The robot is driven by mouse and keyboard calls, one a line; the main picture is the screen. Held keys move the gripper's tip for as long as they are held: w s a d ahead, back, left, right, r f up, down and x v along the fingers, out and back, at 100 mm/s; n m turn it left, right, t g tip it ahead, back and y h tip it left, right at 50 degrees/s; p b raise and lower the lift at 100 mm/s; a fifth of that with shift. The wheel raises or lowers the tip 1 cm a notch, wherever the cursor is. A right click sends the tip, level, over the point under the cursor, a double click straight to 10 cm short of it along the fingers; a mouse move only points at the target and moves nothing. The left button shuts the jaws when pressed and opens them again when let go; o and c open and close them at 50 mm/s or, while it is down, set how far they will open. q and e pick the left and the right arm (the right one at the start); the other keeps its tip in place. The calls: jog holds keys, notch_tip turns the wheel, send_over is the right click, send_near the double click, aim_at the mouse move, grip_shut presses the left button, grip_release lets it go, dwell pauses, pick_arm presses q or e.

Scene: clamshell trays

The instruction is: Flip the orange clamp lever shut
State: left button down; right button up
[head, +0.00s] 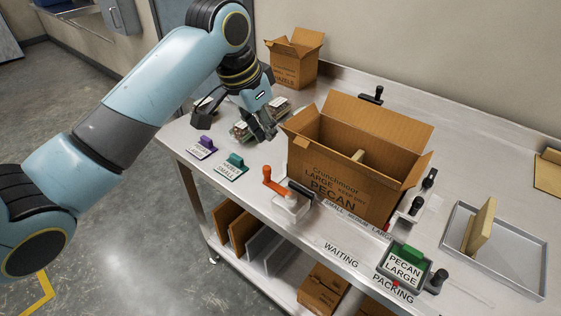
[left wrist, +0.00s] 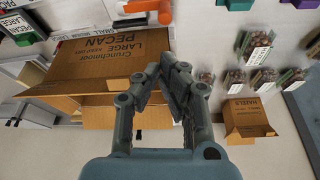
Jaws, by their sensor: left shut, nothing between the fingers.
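The orange clamp lever (head: 276,185) stands raised on a white clamp base (head: 290,208) at the table's front edge, with a dark bar beside it. Orange parts show at the top edge of the left wrist view, partly cut off. My left gripper (head: 264,136) is shut and empty, pointing down beside the carton's left side, behind the lever and apart from it. Its closed fingers (left wrist: 171,65) fill the middle of the left wrist view. The open PECAN LARGE carton (head: 335,192) stands right behind the clamp. My right gripper is not in view.
Clamshells (head: 240,130) lie near the gripper. Purple (head: 204,144) and teal (head: 235,162) label blocks stand at the front left. A smaller carton (head: 295,60) stands at the back. A green PECAN LARGE stamp (head: 406,262) and a metal tray (head: 510,265) are at right.

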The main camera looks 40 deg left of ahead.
pick_arm(q)
jog(key=x, duration=1)
jog(key=shift+s+d, duration=0.1)
dwell(0.3)
